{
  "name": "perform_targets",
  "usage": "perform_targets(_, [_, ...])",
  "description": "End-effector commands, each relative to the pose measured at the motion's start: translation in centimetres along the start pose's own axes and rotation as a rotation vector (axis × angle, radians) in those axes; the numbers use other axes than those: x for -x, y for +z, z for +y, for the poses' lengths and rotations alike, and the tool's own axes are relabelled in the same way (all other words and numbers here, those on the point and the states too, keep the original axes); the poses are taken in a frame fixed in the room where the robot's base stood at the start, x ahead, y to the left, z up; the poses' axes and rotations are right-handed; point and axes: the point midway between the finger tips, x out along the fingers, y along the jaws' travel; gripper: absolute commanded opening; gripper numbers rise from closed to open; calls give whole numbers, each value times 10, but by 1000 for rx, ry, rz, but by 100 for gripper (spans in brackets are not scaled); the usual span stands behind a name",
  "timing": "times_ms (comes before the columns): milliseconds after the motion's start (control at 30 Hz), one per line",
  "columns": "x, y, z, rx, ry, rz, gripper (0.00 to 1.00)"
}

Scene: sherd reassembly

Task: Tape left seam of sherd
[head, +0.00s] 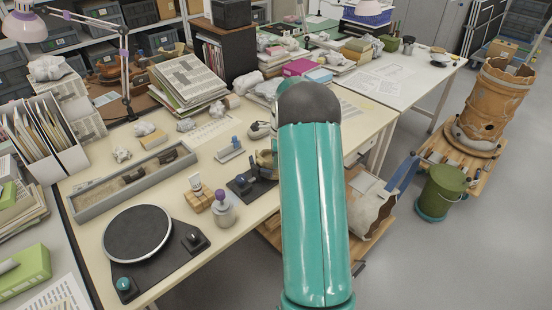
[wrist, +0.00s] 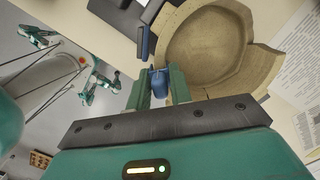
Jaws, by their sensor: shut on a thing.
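The tan, bowl-shaped sherd (wrist: 205,45) fills the upper right of the wrist view, hollow side showing. A seam line and a stepped edge show on its right. In the head view, a small part of the sherd (head: 265,160) shows beside my arm. My gripper (wrist: 157,83) is shut on a small blue piece (wrist: 157,88), perhaps tape, close to the sherd's left rim; I cannot tell whether it touches. A dark stand with a blue part (wrist: 143,42) is next to the rim. In the head view my arm hides the gripper.
A turntable (head: 138,234), a long grey tray (head: 134,182), a purple-topped jar (head: 223,211) and a small dispenser (head: 229,152) stand on the cream table. Paper stacks (head: 186,82) are behind. A printed sheet (wrist: 300,60) lies right of the sherd.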

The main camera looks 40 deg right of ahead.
Motion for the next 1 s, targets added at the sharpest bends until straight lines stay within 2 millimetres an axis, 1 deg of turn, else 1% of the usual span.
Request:
perform_targets(967, [-5, 0, 0, 1, 0, 0, 12])
perform_targets(1000, [-5, 0, 0, 1, 0, 0, 23])
